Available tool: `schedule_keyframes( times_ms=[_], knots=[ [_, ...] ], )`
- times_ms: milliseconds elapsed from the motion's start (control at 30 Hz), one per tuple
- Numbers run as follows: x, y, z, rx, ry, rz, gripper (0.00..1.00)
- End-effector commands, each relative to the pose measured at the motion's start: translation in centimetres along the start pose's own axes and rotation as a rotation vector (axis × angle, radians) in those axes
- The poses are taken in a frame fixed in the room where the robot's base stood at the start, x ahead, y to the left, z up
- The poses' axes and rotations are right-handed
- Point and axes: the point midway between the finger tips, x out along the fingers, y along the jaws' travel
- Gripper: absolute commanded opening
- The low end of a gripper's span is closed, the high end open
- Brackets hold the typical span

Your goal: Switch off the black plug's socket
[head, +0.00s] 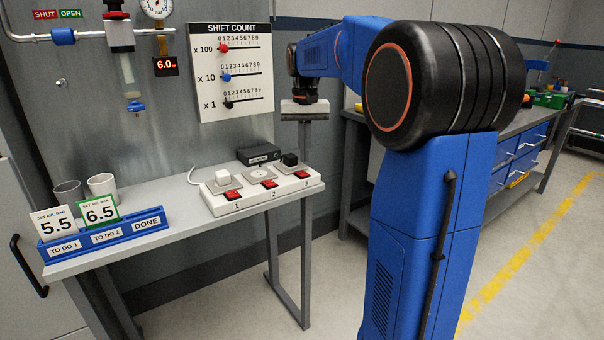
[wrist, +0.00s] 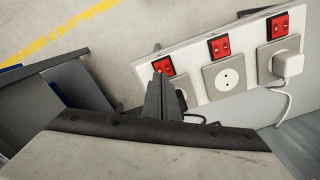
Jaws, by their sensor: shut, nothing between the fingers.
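A white socket strip (head: 262,189) lies on the grey bench, with red switches numbered 1, 2 and 3 along its front. A black plug (head: 290,159) sits in the right-hand socket, number 3, with its red switch (head: 303,174) in front; that switch also shows in the wrist view (wrist: 164,65). A white plug (head: 222,177) is in socket 1; socket 2 is empty. My gripper (head: 304,148) is shut and empty, pointing down over the strip's right end. In the wrist view my fingers (wrist: 158,80) overlap switch 3 and hide most of the black plug. Contact cannot be told.
A black box (head: 258,155) stands behind the strip. A blue card tray (head: 105,238) and two cups (head: 103,188) stand on the bench's left. The shift count board (head: 232,75) hangs behind. Another workbench (head: 520,125) is at right.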

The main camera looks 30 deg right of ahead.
Motion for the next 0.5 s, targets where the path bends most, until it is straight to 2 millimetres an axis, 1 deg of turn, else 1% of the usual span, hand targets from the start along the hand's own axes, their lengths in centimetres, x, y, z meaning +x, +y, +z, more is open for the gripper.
schedule_keyframes(
  times_ms=[500],
  knots=[
    [-3.2,0.0,0.0,0.000,0.000,0.000,0.00]
  ],
)
